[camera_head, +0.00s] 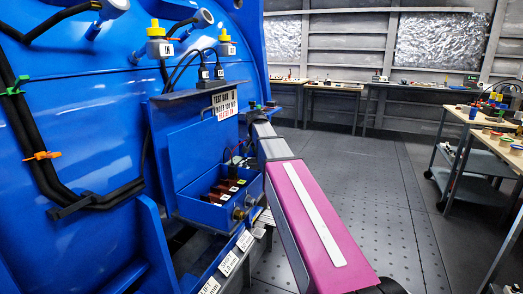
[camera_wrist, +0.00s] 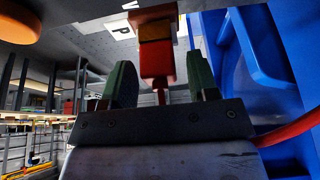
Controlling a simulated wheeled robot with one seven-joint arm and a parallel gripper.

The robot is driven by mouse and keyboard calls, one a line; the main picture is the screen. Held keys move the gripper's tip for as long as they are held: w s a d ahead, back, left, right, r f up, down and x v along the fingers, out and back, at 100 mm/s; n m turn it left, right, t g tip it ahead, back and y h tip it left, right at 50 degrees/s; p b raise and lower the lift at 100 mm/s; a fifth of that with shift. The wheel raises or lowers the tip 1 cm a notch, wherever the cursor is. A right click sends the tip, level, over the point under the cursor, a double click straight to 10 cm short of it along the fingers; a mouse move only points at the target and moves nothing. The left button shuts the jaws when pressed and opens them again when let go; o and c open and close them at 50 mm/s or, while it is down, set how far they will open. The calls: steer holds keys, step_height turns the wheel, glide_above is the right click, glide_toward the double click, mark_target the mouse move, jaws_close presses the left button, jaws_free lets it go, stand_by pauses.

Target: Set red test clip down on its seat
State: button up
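My gripper (camera_wrist: 162,80) has two green fingers, which stand apart in the wrist view. A red piece with an orange-brown band (camera_wrist: 156,60), apparently the red test clip, shows between them. A gap shows between it and the right finger; I cannot tell whether it touches the left one. A red lead (camera_wrist: 292,128) runs off at the right of the wrist view. In the head view my gripper (camera_head: 261,105) is small, just right of the blue terminal box. The clip's seat cannot be made out for certain.
The open blue terminal box (camera_head: 207,212) holds brown labelled terminals (camera_head: 226,188) and thin leads. A large blue motor housing (camera_head: 75,190) fills the left. Workbenches (camera_head: 334,88) and a trolley (camera_head: 480,168) stand beyond open floor.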

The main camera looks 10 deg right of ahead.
stand_by(0.3)
steer(key=v, duration=1)
steer(key=shift+r, duration=0.4)
